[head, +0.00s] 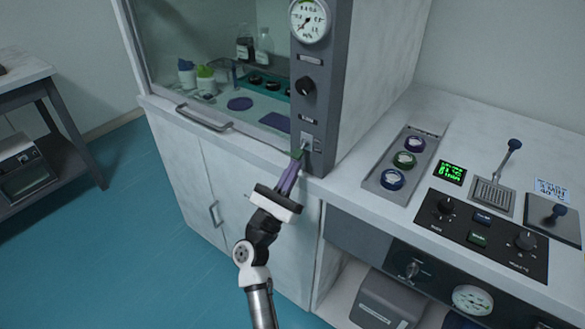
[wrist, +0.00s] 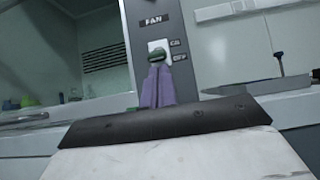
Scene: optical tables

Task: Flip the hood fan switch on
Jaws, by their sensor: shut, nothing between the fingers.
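The fan switch (head: 307,142) is a small light plate low on the grey column of the hood. In the wrist view, the switch plate (wrist: 158,45) sits under a FAN label, with ON marked above OFF at its right. A rounded greenish-grey shape covers the plate's lower part, so I cannot tell the lever's position. My gripper (head: 297,155) is shut and empty, its purple fingers pointing up at the switch. In the wrist view the gripper's fingertips (wrist: 158,60) overlap the plate's lower edge; I cannot tell whether they touch the lever.
Above the switch are a black knob (head: 305,86) and a round gauge (head: 309,20). The hood's glass sash has a handle (head: 204,118) at left. At right, the counter holds a tray (head: 377,181) of round containers and a black control panel (head: 481,236).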

